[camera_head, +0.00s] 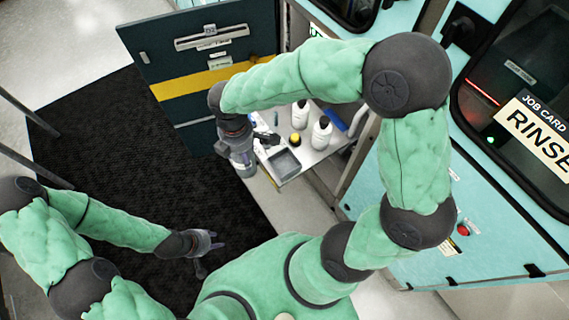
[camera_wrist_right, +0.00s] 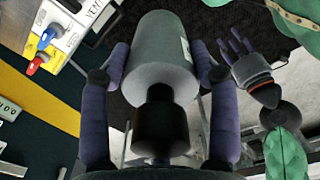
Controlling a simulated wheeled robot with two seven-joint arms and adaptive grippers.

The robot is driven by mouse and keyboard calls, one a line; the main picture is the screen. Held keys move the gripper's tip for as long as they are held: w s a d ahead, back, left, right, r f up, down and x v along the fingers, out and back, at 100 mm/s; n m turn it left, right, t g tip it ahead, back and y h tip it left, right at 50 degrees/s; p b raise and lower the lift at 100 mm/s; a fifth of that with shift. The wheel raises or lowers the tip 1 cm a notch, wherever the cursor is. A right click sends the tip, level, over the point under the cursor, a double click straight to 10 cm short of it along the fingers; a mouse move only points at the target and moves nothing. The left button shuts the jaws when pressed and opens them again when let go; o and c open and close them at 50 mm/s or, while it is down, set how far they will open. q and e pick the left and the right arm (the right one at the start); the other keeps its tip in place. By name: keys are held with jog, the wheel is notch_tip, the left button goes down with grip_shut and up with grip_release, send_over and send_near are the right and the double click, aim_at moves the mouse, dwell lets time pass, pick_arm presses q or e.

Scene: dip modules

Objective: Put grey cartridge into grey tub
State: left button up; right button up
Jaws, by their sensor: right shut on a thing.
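My right gripper (camera_head: 236,146) is shut on the grey cartridge (camera_head: 243,163), left of a white shelf and above the dark floor mat. In the right wrist view the cartridge (camera_wrist_right: 158,55) is a large grey cylinder with a black end piece and a pale label, between the two fingers (camera_wrist_right: 163,75). The grey tub (camera_head: 284,164) is a shallow rectangular container on the shelf's near part, just right of the held cartridge. It looks empty. My left gripper (camera_head: 210,242) is open and empty over the mat, and it also shows in the right wrist view (camera_wrist_right: 240,55).
A dark green door with a yellow stripe (camera_head: 189,84) stands behind. A teal machine (camera_head: 480,205) fills the right side.

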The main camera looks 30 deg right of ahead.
jog(key=shift+w+d+f+b, duration=0.15)
jog(key=shift+d+f+b, duration=1)
jog(key=shift+d+f, duration=1.1)
jog(key=shift+w+d+f+b, duration=0.2)
jog(key=shift+d+f+b, duration=1)
jog(key=shift+d+f, duration=1.05)
jog(key=shift+w+d+f+b, duration=0.15)
jog(key=shift+d+f+b, duration=1)
jog(key=shift+d+f, duration=1.1)
jog(key=shift+d+r, duration=0.15)
jog(key=shift+d, duration=0.05)
jog(key=o, duration=1.4)
jog(key=shift+r+p, duration=2.35)
jog(key=shift+r, duration=3.8)
